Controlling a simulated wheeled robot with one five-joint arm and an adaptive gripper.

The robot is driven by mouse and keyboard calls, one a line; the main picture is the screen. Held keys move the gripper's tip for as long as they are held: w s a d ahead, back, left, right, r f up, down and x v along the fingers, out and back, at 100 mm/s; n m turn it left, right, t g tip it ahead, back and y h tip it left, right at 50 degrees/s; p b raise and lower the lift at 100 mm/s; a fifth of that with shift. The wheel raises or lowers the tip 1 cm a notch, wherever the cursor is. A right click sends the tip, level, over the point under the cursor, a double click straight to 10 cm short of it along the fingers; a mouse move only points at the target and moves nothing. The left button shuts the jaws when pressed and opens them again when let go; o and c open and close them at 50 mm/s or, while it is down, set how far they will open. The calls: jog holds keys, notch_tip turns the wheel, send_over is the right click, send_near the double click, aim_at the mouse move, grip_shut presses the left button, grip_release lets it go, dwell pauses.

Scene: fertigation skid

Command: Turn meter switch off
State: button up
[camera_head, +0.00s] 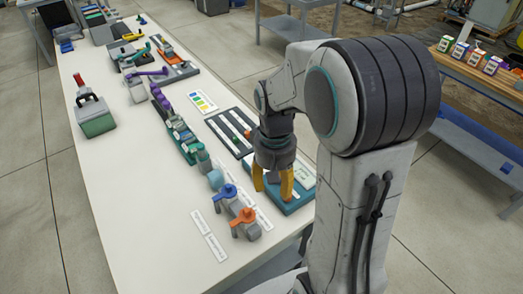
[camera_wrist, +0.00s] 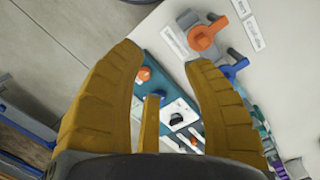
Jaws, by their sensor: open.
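A teal-based panel (camera_head: 296,198), likely the meter, lies on the white table under my gripper (camera_head: 272,190). In the wrist view the panel (camera_wrist: 151,62) shows between my fingers (camera_wrist: 164,60). It carries an orange knob (camera_wrist: 143,73) and a white plate with a small black part (camera_wrist: 177,118), possibly the switch. Its on or off position is too small to read. My gripper points down above the panel, its yellow fingers spread and empty. In the head view my fingers and arm hide part of the panel.
A blue-handled valve (camera_head: 225,192) and an orange-handled valve (camera_head: 244,222) stand close to the left of my gripper. A dark panel with pale strips (camera_head: 230,130) lies behind it. Several devices line the table farther back. The table's left front (camera_head: 150,220) is clear.

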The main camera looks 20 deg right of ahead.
jog(key=w+d+f+m+p, duration=0.1)
jog(key=w+d+f+m, duration=0.1)
jog(key=w, duration=0.4)
jog(key=w+d+f+m+p, duration=0.1)
jog(key=w+d+f+m, duration=0.1)
jog(key=w+f+m, duration=0.2)
jog(key=w+d+f+m+p, duration=0.1)
jog(key=w+d+f+m, duration=0.1)
jog(key=w, duration=0.6)
jog(key=shift+w+d+f+m, duration=0.1)
jog(key=shift+d+f+m, duration=0.05)
jog(key=shift+f+m, duration=0.3)
jog(key=shift+w+d+f+m, duration=0.1)
jog(key=shift+d+f+m, duration=0.05)
jog(key=shift+f+m, duration=0.3)
jog(key=w+m, duration=0.2)
jog(key=m, duration=0.1)
jog(key=shift+w+d, duration=0.25)
jog(key=shift+d, duration=0.1)
jog(key=m, duration=0.1)
jog(key=w+m, duration=0.1)
jog(key=shift+w+d+r+m+t, duration=0.15)
jog(key=shift+w+r+m+t, duration=0.05)
jog(key=shift+m+t, duration=0.2)
jog(key=shift+f, duration=0.3)
jog(key=shift+f+p, duration=0.85)
jog(key=shift+f, duration=2.45)
jog(key=shift+o, duration=0.3)
grip_shut()
